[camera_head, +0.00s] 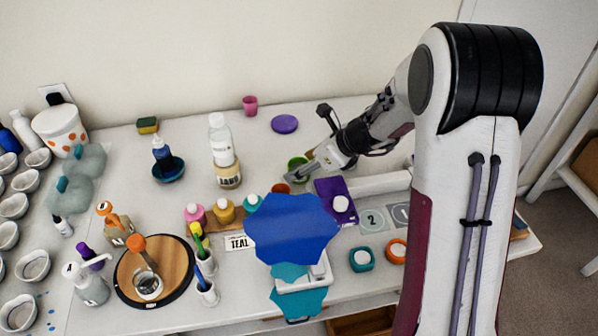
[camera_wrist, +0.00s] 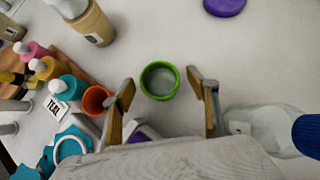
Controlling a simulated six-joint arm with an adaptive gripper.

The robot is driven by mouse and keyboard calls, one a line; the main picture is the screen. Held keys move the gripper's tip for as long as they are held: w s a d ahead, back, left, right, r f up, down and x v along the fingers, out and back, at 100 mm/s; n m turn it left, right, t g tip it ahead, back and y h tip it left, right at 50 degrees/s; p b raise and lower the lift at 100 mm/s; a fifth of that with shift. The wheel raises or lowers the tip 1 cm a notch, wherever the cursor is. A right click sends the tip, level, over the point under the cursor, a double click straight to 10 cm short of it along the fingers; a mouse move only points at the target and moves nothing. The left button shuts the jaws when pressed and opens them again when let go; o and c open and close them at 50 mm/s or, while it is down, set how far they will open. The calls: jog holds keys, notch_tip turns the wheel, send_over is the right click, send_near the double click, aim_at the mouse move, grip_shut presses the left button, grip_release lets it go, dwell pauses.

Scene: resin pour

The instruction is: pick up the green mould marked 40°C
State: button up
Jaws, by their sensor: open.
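The green mould (camera_head: 297,162) is a small round open cup standing upright on the white table, partly hidden by my gripper in the head view. In the wrist view the green mould (camera_wrist: 144,88) shows its bright rim and grey inside; no 40°C mark is legible. My gripper (camera_head: 304,170) is open. In the wrist view its two fingers (camera_wrist: 160,86) are spread wide, one left and one right of the mould, with clear gaps. I cannot tell how high the fingertips are above the table. Nothing is held.
An orange cup (camera_wrist: 95,99) stands close by the left finger. A TEAL card (camera_head: 238,242) and several coloured bottles stand further left. A clear bag-like shape (camera_wrist: 265,125) lies right of the right finger. A purple lid (camera_head: 285,124) lies behind; the table around it is clear.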

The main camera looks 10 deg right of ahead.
jog(key=shift+x, duration=0.95)
jog(key=c, duration=1.2)
